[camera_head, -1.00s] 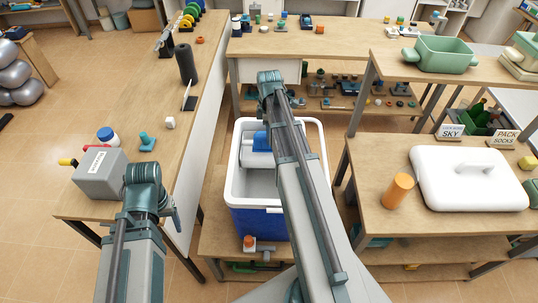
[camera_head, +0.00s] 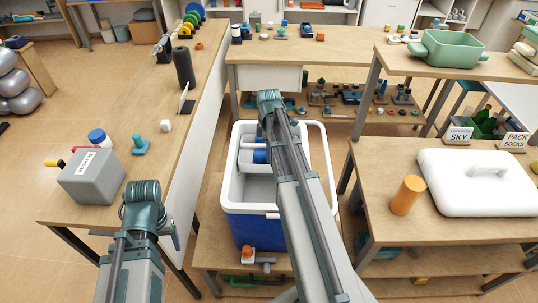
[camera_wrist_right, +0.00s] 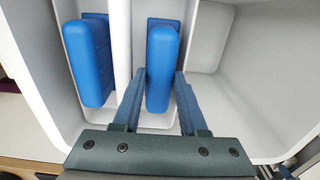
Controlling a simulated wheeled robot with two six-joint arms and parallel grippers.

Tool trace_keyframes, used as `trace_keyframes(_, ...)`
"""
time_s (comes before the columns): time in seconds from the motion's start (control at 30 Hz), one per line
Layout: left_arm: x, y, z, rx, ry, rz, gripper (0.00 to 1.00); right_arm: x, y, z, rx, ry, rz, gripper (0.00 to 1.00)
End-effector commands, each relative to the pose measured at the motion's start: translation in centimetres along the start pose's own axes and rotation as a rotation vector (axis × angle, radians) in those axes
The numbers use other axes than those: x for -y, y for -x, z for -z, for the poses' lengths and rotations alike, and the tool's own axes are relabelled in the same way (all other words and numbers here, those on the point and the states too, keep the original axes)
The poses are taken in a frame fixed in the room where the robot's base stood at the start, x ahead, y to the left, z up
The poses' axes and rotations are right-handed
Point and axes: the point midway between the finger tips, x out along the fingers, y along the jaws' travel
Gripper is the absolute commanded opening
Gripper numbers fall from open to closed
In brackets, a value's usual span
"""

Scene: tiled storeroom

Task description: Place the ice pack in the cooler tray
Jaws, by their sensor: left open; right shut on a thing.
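The blue-and-white cooler (camera_head: 258,232) stands open below the table tops. A white divided tray (camera_head: 245,165) sits in its upper part. In the right wrist view one blue ice pack (camera_wrist_right: 88,62) stands in the tray's left compartment. My right gripper (camera_wrist_right: 160,88) is shut on a second blue ice pack (camera_wrist_right: 162,62), upright in the compartment right of the white divider (camera_wrist_right: 121,45). Whether it touches the bottom is unclear. In the head view my right arm hides that gripper. My left gripper (camera_head: 172,230) is open, mostly hidden behind its arm by the left table.
A grey box (camera_head: 92,177) and a teal stand (camera_head: 139,146) are on the left table. The white lid (camera_head: 480,185) and an orange cylinder (camera_head: 407,195) are on the right table. The cooler's right space (camera_wrist_right: 228,40) is empty.

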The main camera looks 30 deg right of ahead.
Motion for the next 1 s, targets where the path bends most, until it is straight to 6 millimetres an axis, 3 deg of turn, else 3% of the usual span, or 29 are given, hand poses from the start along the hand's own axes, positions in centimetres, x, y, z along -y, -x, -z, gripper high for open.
trace_keyframes(0.27, 0.0, -0.4, 0.0, 0.000, 0.000, 0.000, 0.72, 0.0, -0.4, 0.0, 0.000, 0.000, 0.000, 0.00)
trace_keyframes(0.3, 0.0, -0.2, 0.0, 0.000, 0.000, 0.000, 0.72, 0.0, -0.2, 0.0, 0.000, 0.000, 0.000, 0.49)
trace_keyframes(0.33, 0.0, -0.2, 0.0, 0.000, 0.000, 0.000, 0.72, 0.0, -0.2, 0.0, 0.000, 0.000, 0.000, 0.54)
trace_keyframes(0.77, 0.0, 0.2, 0.0, 0.000, 0.000, 0.000, 0.72, 0.0, 0.2, 0.0, 0.000, 0.000, 0.000, 0.54)
trace_keyframes(1.0, 0.2, 2.2, -0.1, 0.000, 0.000, 0.000, 0.72, 0.0, 2.2, 0.0, 0.000, 0.000, 0.000, 0.54)
